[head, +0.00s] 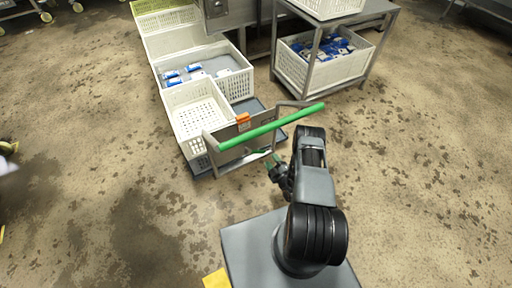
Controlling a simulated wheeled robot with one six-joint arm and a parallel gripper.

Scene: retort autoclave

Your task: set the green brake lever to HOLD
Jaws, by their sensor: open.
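A long green bar (270,127) runs across the near end of a low cart (205,168), on a grey frame. A small green piece (260,152) shows below it, close to my gripper; it may be the brake lever, but I cannot tell for sure. No HOLD mark can be read. My gripper (272,168) is open, below the green bar and beside the cart's near end. It is small and partly hidden by my arm, and I cannot tell whether it touches the green piece.
A white crate (178,125) stands on the cart, with another crate (233,86) of blue-and-white packs behind it. An orange piece (243,118) sits at the cart's end panel. A metal table (372,18) stands at the back right. The floor to the right is clear.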

